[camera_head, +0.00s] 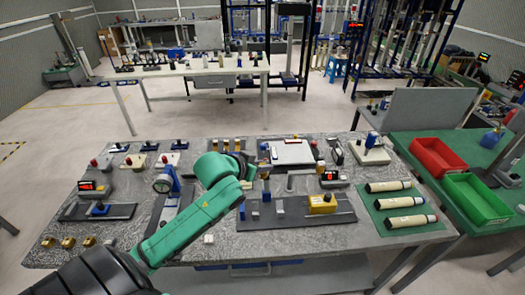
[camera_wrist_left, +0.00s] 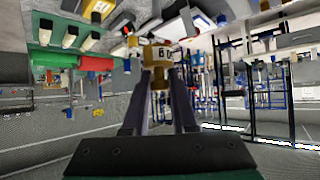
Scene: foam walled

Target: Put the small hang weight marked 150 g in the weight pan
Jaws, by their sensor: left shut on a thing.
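My left gripper (camera_head: 262,168) reaches in over the middle of the grey speckled table (camera_head: 130,222). In the left wrist view its two fingers (camera_wrist_left: 158,88) are shut on a brass weight (camera_wrist_left: 159,77) with a white label. The label's dark figures are only partly readable, so I cannot confirm 150 g. In the head view the held weight is too small to make out clearly. Several other brass weights stand at the front left (camera_head: 68,242) and in a row behind my wrist (camera_head: 225,143). I cannot pick out the weight pan for certain. My right gripper is not in view.
A dark base plate (camera_head: 285,216) with a yellow block (camera_head: 322,203) lies right of my forearm. A blue-and-white gauge stand (camera_head: 165,185) is close to its left. A green mat with bottles (camera_head: 395,203), a red bin (camera_head: 438,157) and a green bin (camera_head: 478,197) are at right.

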